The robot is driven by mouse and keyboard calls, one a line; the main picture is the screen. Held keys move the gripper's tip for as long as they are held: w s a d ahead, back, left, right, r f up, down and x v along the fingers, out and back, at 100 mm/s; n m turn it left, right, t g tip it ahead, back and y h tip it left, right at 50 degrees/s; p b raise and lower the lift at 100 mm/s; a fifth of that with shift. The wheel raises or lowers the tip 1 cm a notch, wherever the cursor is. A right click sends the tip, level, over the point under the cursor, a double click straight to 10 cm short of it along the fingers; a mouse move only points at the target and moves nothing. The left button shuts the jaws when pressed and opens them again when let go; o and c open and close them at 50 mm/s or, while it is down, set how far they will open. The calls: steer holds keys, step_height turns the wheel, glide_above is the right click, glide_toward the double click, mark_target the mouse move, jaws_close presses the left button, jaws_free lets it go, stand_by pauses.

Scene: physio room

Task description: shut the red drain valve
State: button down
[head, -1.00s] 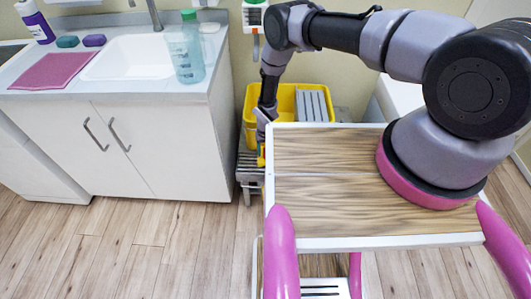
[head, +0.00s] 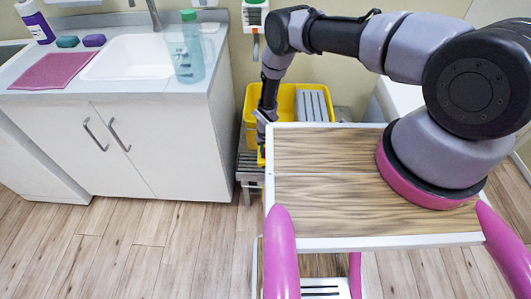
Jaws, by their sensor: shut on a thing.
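A yellow bucket (head: 286,103) stands against the wall behind the wooden-topped cart, with a grey slatted piece (head: 312,105) at its right side. My gripper (head: 262,150) points down at the bucket's front left, by the cart's far left corner. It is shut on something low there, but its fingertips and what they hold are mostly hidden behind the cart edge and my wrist. No red part of the drain valve can be made out, so its handle angle cannot be told.
The cart's wooden top (head: 330,210) fills the near right. A grey slatted stand (head: 249,172) is beside my gripper. At left stands a white cabinet (head: 160,150) with a sink (head: 130,58) and a clear bottle (head: 186,55). The floor (head: 170,250) in front is clear.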

steer(key=n, duration=0.4)
steer(key=shift+n, duration=0.3)
steer(key=n, duration=0.8)
steer(key=shift+n, duration=1.6)
steer(key=c, duration=0.7)
jaws_free()
step_height(320, 180, up, 11)
steer(key=shift+f, duration=0.1)
